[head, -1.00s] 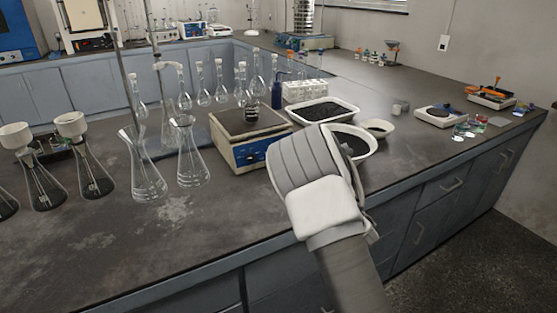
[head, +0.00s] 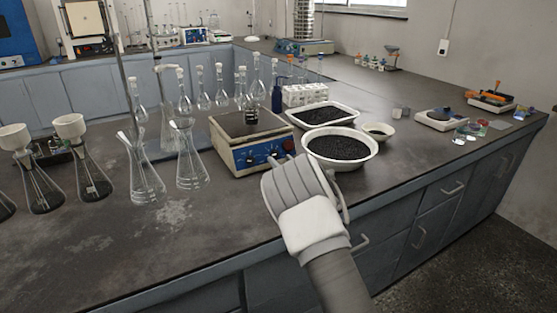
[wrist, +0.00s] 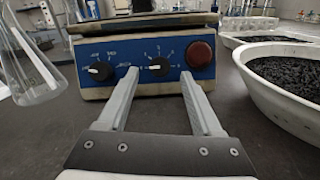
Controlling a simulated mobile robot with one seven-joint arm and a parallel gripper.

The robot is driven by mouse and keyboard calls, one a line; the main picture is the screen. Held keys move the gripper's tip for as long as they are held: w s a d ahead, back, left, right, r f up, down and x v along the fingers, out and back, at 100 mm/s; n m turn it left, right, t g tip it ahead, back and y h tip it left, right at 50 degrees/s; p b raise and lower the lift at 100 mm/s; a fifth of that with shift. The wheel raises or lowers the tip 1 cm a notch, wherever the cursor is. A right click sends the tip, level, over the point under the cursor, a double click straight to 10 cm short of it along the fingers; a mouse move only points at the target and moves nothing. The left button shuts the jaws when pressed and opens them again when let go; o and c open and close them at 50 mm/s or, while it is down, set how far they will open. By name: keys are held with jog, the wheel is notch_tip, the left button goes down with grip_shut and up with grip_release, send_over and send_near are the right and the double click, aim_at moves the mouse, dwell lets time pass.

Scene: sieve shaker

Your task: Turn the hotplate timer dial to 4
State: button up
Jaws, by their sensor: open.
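The hotplate (head: 246,150) is a cream box with a dark top and a blue front panel. In the wrist view, its panel carries a left black dial (wrist: 100,71), a right black dial (wrist: 159,66) ringed by small numerals, and a round red part (wrist: 198,55) at the right. Both dials' white marks point roughly left. The numerals are too small to read surely, and I cannot confirm which dial is the timer. My gripper (wrist: 158,76) is open and empty, its fingers reaching toward the panel on either side of the right dial, apparently short of it.
A white bowl of black granules (head: 341,147) stands close on the right, with a white tray (head: 324,112) behind it. Glass flasks (head: 191,165) stand left of the hotplate.

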aim_at(275, 154)
jog(key=shift+x, duration=1.3)
grip_shut()
